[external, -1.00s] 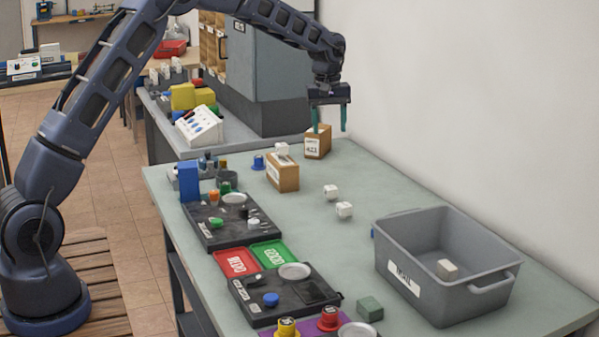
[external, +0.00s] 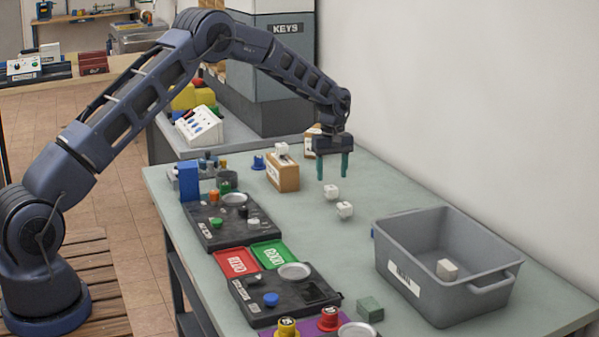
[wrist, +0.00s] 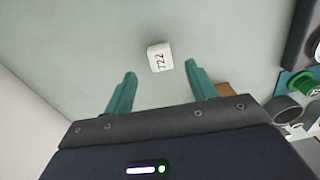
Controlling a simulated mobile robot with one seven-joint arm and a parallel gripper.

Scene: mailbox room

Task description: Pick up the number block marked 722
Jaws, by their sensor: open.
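The white block marked 722 (wrist: 159,57) lies on the table in the wrist view, ahead of my fingertips and roughly centred between them. In the external view two small white blocks, one farther back (external: 331,191) and one nearer (external: 344,209), lie close together below my gripper. Their markings are too small to read there, so I cannot tell for certain which is 722. My gripper (external: 333,178) points down above the table with nothing between its teal fingers. It is open in the wrist view (wrist: 160,76).
A wooden box (external: 284,177) with a white block (external: 282,149) on top stands left of my gripper. Another wooden box (external: 310,143) is partly hidden behind it. A grey bin (external: 450,295) stands front right, and dark trays (external: 205,237) line the left. Bare table surrounds the white blocks.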

